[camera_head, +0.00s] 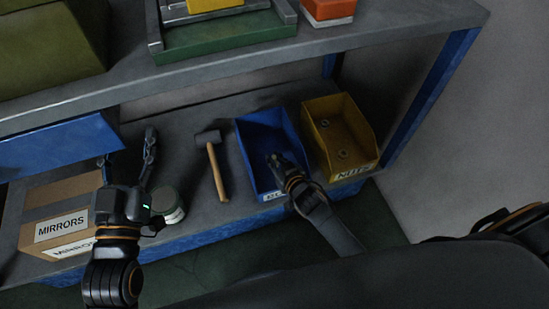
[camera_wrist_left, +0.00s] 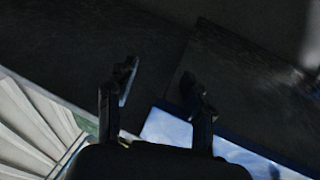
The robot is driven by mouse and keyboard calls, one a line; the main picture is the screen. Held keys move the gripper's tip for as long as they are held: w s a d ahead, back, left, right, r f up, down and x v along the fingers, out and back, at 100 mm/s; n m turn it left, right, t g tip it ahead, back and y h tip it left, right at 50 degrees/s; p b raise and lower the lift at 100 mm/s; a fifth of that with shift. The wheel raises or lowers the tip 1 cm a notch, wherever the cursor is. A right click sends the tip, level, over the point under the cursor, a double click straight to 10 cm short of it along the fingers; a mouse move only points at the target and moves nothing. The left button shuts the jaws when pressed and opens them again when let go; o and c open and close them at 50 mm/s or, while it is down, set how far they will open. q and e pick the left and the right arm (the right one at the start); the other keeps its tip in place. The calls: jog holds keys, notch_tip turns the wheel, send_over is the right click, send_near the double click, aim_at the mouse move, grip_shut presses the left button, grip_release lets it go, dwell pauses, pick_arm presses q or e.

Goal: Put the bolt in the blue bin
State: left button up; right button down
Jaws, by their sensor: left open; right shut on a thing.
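The blue bin (camera_head: 249,142) stands on the lower shelf, left of the yellow bin. My right gripper (camera_head: 275,160) reaches into the blue bin from the front right. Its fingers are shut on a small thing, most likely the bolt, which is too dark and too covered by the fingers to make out. My left gripper (camera_head: 128,150) is open and empty, left of the hammer and over the area by the cardboard box. Its two spread fingers also show in the left wrist view (camera_wrist_left: 158,78).
A yellow bin (camera_head: 367,158) labelled as nuts holds a few small parts. A hammer (camera_head: 216,170), a can (camera_head: 169,207) and a cardboard box (camera_head: 62,207) marked MIRRORS sit on the lower shelf. The upper shelf (camera_head: 395,32) overhangs the back, with a blue post at right.

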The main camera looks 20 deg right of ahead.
jog(key=c, duration=1.4)
grip_release()
jog(key=shift+o, duration=0.2)
jog(key=shift+r, duration=0.1)
